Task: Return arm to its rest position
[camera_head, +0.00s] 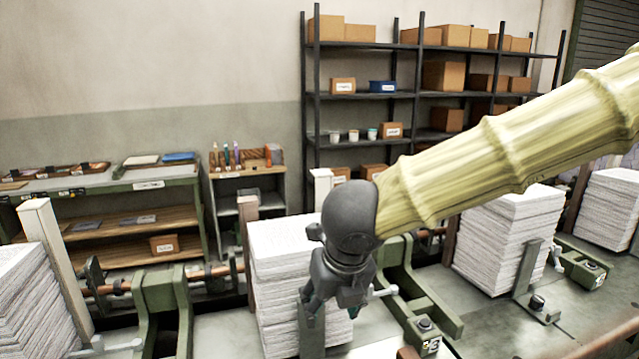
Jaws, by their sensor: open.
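My arm (520,140) reaches in from the right edge, thick and pale yellow with ringed joints. It slopes down to the left and ends in a dark grey wrist. My gripper (318,312) hangs below the wrist, pointing down, with its jaws open. It is in front of the middle paper stack (282,252) and hides part of it. The fingertips are small and partly merged with a grey upright behind them, so I cannot tell whether they touch anything. I see nothing held.
Paper stacks stand at the left (35,310), at the right (510,235) and at the far right (610,205). Green clamp frames (160,305) stand between them on the bench. A green-topped table (110,180) and a dark shelf rack (350,98) with boxes stand behind.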

